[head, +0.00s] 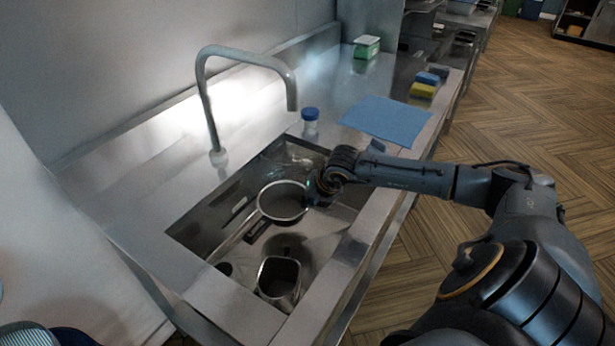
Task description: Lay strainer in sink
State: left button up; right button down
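The strainer (283,203), a round dark bowl with a pale rim and a long handle toward the lower left, is inside the sink opening. A dark shadow shows on the sink floor below it. The steel sink (325,222) is set into the counter. My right gripper (317,188) reaches down into the sink at the right side of the strainer's rim and appears to touch it. Its fingertips are dark and partly hidden, so I cannot tell whether they grip the rim. My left gripper is not in view.
A metal pitcher (279,279) stands in the sink's near end. A curved faucet (207,100) rises behind the sink. A blue-capped jar (310,122), a blue cloth (386,120), and sponges (423,90) are on the counter. The counter left of the sink is clear.

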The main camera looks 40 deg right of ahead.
jog(key=w+d+f, duration=0.1)
jog(key=d+f, duration=0.1)
jog(key=w+d+f, duration=0.1)
jog(key=w+f, duration=0.1)
jog(key=w+d+f, duration=0.2)
jog(key=f, duration=0.1)
jog(key=shift+d, duration=0.3)
jog(key=shift+w+f+p, duration=0.1)
jog(key=shift+f+p, duration=0.35)
jog(key=shift+f, duration=1.1)
jog(key=shift+f, duration=0.1)
jog(key=c, duration=1.5)
grip_release()
jog(key=v, duration=1.2)
